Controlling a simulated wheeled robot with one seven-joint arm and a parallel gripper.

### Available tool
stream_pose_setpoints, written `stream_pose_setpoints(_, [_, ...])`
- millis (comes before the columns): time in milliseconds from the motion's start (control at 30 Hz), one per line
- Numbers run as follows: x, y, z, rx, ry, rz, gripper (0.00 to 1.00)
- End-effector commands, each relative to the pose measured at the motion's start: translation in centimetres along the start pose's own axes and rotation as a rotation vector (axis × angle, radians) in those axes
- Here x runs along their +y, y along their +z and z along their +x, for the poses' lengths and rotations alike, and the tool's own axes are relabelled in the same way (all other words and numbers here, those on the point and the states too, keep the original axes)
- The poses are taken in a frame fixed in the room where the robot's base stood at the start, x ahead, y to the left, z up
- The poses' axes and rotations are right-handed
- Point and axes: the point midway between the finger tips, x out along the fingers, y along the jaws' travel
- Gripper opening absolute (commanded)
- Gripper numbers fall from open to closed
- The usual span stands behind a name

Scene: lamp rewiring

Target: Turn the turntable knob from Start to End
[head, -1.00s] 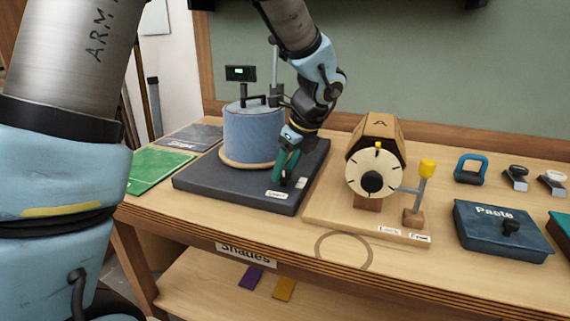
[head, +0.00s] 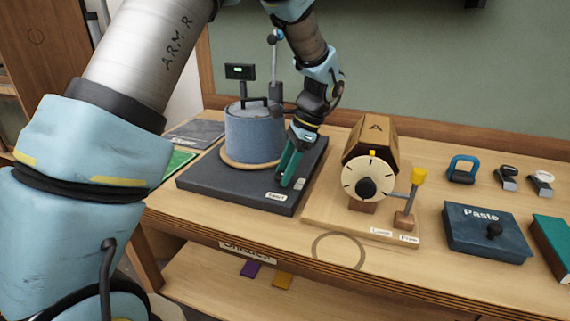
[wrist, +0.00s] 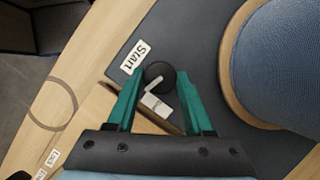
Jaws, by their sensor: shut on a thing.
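The turntable knob (wrist: 160,72) is a small round black knob with a pale pointer mark, on the dark turntable base (head: 238,194). In the wrist view, the teal fingers of my gripper (wrist: 160,78) stand on both sides of the knob, shut on it. The "Start" label (wrist: 134,57) lies beside it. The pale mark runs from the knob toward a second white label (wrist: 156,105), whose text I cannot read. In the head view, my gripper (head: 287,180) reaches down at the base's right front and largely hides the knob.
A blue fabric shade (head: 254,135) stands on a wooden disc on the base, close to my gripper. To the right is a hexagonal wooden block with a cream dial (head: 369,178) and yellow-tipped lever (head: 418,177). A blue "Paste" box (head: 486,232) is farther right.

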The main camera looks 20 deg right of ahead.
Motion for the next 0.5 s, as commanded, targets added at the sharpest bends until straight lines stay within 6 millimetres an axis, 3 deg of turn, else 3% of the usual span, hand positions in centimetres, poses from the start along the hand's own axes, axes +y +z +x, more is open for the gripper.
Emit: stream_pose_setpoints(500, [-0.39, 0.17, -0.1, 0.001, 0.18, -0.438, 0.0])
